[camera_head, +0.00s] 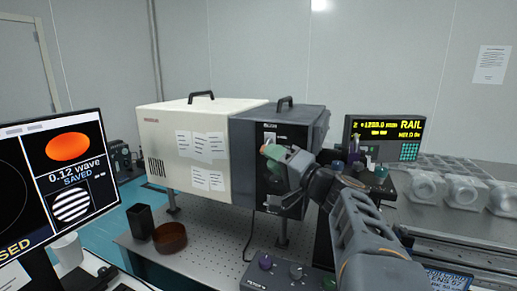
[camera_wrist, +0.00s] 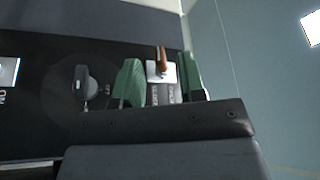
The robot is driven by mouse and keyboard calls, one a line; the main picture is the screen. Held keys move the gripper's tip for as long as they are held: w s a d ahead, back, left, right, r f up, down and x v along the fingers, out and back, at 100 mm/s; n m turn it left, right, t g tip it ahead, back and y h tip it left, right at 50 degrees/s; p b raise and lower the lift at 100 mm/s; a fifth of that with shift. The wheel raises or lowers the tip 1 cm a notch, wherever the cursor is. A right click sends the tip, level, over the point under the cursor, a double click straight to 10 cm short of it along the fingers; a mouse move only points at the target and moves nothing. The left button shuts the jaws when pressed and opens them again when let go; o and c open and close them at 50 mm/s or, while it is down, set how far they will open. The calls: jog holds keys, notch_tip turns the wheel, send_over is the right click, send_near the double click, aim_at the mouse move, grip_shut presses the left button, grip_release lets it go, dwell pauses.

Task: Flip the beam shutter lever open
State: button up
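The shutter lever, a small copper-brown lever (camera_wrist: 162,59) on a pale labelled plate (camera_wrist: 153,94), shows in the wrist view on a dark panel. My gripper (camera_wrist: 160,78) is open, with one green finger on each side of the lever. Gaps show between the lever and both fingers. In the head view my gripper (camera_head: 273,158) is at the front of the dark grey box (camera_head: 303,128); the lever cannot be made out there.
A dark knob (camera_wrist: 85,86) sits left of the fingers on the panel. A cream box (camera_head: 168,146) adjoins the dark one. A rail readout (camera_head: 385,138) stands to the right. A brown bowl (camera_head: 170,238) and black cup (camera_head: 140,221) are on the perforated table.

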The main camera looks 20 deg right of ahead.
jog(key=shift+p+x, duration=0.3)
jog(key=shift+x, duration=2.4)
jog(key=shift+c, duration=0.2)
grip_shut()
